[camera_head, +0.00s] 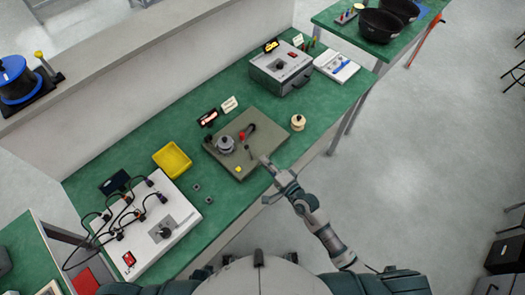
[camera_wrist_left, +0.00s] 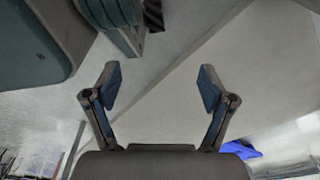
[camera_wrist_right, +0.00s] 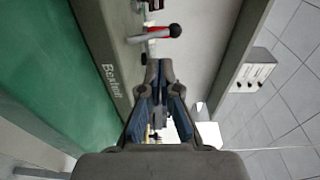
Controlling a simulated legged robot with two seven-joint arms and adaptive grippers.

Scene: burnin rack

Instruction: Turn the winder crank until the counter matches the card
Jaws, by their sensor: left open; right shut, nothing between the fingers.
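The winder stands on a grey-brown base plate (camera_head: 262,133) on the green bench. It has a grey spool (camera_head: 226,145) and a red crank knob (camera_head: 242,136). A red and black handle (camera_wrist_right: 170,31) shows just beyond my fingertips in the right wrist view. The counter (camera_head: 208,118) is a small black box with red digits, too small to read. A white card (camera_head: 229,104) stands next to it, its writing unreadable. My right gripper (camera_head: 264,161) is shut and empty at the plate's right front edge, apart from the knob. My left gripper (camera_wrist_left: 160,80) is open and empty.
A yellow tray (camera_head: 172,160) and a white panel with black cables (camera_head: 160,232) lie left of the winder. A grey instrument box (camera_head: 281,68) stands behind it. A round cream-coloured part (camera_head: 298,122) sits right of the plate. Bare bench lies between plate and box.

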